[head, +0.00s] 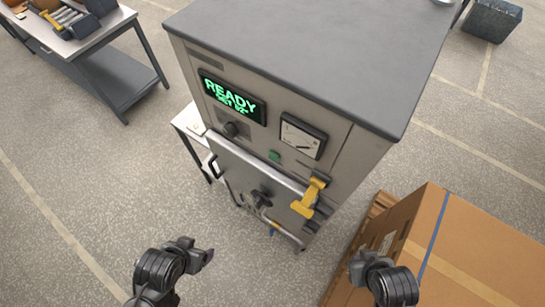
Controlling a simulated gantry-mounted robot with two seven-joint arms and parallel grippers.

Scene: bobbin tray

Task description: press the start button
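A grey metal cabinet (330,50) stands in the middle of the head view. A small round green button (274,155) is on its front, below and between the lit display (232,97) and the gauge (302,136). The display glows green and reads READY, with a smaller line under it. My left gripper (208,256) is low in the view, apart from the cabinet front and below the button. My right gripper (356,258) is low on the right, near the cardboard box. Neither touches the button. The finger gaps are too small to make out.
A dark knob (231,129) sits left of the button. Below is a door (232,160) with a yellow latch handle (308,198) at its right. A large cardboard box (470,250) stands at right. A workbench (95,40) is at upper left. Floor at left is clear.

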